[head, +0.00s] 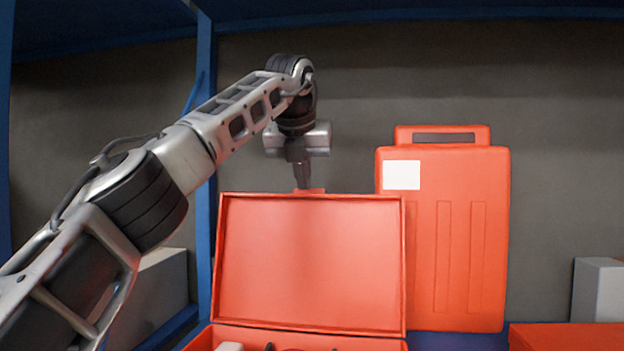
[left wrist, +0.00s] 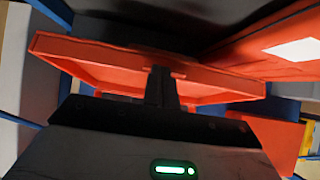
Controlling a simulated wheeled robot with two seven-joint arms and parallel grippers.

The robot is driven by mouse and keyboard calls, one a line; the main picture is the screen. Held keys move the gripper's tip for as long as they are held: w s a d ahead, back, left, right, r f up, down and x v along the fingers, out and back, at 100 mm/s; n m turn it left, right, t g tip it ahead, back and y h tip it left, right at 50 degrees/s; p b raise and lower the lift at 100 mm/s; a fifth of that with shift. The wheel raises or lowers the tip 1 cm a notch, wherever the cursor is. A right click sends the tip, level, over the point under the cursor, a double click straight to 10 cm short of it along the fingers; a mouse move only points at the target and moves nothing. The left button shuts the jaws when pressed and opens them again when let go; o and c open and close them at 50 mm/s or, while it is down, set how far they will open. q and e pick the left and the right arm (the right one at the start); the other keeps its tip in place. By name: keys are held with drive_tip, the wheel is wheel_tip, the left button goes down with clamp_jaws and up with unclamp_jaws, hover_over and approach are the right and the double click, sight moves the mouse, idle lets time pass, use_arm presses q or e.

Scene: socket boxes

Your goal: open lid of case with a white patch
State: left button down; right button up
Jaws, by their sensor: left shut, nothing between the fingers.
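An orange-red case (head: 234,337) stands open in front of me, its lid (head: 310,262) raised nearly upright with the hollow inner side facing me. A second orange-red case (head: 442,240) stands upright behind it to the right, with a handle on top and a white patch (head: 401,175) at its upper left. The patch also shows in the left wrist view (left wrist: 297,52). My left gripper (head: 303,184) points down, shut and empty, at the middle of the raised lid's top edge, by a small tab. In the left wrist view the lid (left wrist: 95,62) lies just past the fingers. I cannot tell whether they touch.
Blue shelf posts (head: 205,150) stand left of the lid, and a grey wall is behind. A grey box (head: 150,290) is at the left, another (head: 598,290) at the right. A red surface (head: 565,337) lies at the lower right. Small items lie in the open case.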

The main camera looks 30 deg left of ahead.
idle(0.4)
use_arm(q)
drive_tip(key=p+v, duration=0.2)
drive_tip(key=v, duration=1.4)
drive_tip(key=shift+s, duration=0.1)
